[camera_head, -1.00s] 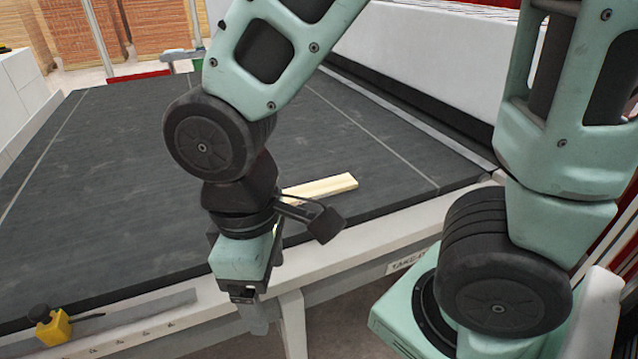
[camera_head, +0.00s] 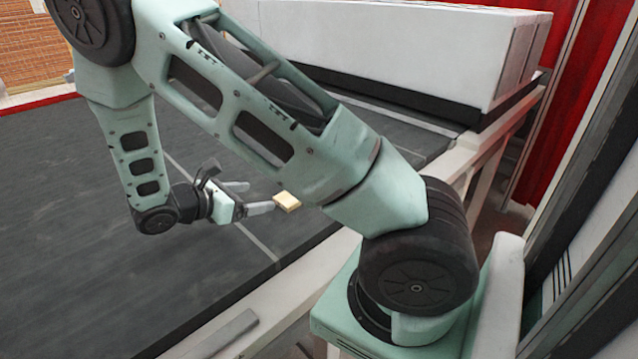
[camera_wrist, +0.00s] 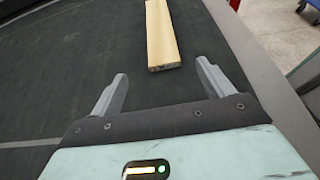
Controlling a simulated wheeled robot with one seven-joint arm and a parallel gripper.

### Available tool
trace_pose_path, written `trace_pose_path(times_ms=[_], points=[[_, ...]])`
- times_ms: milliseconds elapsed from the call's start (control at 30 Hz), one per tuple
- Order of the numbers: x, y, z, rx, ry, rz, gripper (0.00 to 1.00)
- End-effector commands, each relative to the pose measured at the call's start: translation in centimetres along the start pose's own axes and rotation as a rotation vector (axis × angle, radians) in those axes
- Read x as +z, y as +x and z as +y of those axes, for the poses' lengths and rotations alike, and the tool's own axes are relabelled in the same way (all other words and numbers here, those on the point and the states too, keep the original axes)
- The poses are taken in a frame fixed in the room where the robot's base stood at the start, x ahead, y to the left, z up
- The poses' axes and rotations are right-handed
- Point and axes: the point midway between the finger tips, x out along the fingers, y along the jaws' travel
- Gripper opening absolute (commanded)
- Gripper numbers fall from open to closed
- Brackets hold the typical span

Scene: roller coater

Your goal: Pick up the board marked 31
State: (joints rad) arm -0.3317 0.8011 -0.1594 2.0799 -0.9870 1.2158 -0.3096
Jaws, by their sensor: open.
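A pale wooden board (camera_head: 287,202) lies on the dark belt, mostly hidden behind my arm in the head view. In the wrist view the board (camera_wrist: 161,36) runs away from me with its near end just beyond my fingertips. No number is readable on it. My gripper (camera_head: 258,198) is open and empty, low over the belt. In the wrist view its two fingers (camera_wrist: 162,78) are spread, with the board's near end ahead of the gap and not between them.
The dark belt (camera_head: 60,200) is clear around the board. A pale rail (camera_head: 290,285) runs along its near edge. A long white machine housing (camera_head: 400,50) stands at the back right.

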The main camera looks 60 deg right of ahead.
Motion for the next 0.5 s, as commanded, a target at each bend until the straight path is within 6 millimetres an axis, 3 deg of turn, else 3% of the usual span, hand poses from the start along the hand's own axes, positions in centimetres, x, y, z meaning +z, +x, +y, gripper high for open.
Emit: trace_pose_path(times_ms=[300,500], points=[[0.2,6.5,-0.2,-0.006,-0.002,0.001,0.80],[0.0,8.4,-0.1,-0.002,-0.001,0.003,0.80]])
